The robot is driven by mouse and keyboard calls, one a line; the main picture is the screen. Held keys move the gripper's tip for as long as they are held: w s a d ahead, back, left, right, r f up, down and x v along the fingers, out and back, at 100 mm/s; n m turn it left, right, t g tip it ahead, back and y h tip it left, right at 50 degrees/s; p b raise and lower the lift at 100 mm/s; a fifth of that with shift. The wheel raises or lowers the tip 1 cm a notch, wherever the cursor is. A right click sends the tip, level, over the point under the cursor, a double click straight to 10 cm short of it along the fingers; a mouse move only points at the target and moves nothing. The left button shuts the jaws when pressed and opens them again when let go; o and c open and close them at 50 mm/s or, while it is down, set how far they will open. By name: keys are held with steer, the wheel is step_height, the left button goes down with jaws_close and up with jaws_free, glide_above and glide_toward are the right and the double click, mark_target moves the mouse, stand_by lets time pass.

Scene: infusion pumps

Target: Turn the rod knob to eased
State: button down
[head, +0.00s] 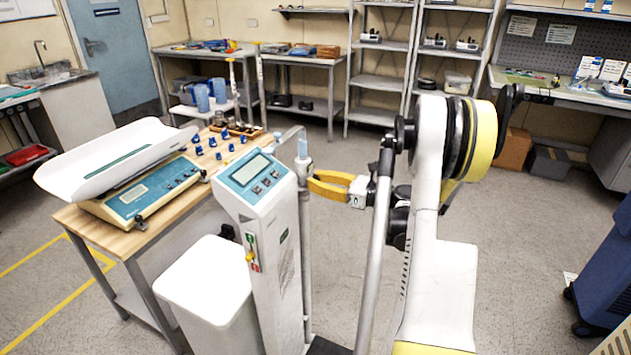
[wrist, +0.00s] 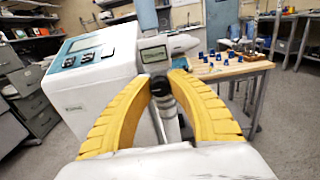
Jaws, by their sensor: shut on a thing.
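A tall white column unit (head: 275,250) with a teal display panel stands in the middle of the head view. It also shows in the wrist view (wrist: 105,90). A slim upright rod with a pale fitting (head: 303,150) rises beside it. The dark rod knob (wrist: 163,92) sits between my fingertips in the wrist view, below a pale fitting (wrist: 165,46). My gripper (head: 314,182), with yellow fingers, reaches in from the right and is shut on the knob. It also shows in the wrist view (wrist: 164,84). The knob's setting cannot be read, and the fingers partly hide it.
A wooden bench (head: 135,240) left of the column holds a baby scale (head: 140,190) and several blue pieces. A white bin (head: 208,285) stands left of the column. Shelves (head: 380,75) line the back wall. A blue cabinet (head: 605,265) stands far right. Floor between is clear.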

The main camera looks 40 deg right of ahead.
steer(key=c, duration=1.2)
jaws_free()
steer(key=v, duration=1.2)
steer(key=shift+s+d+f, duration=0.1)
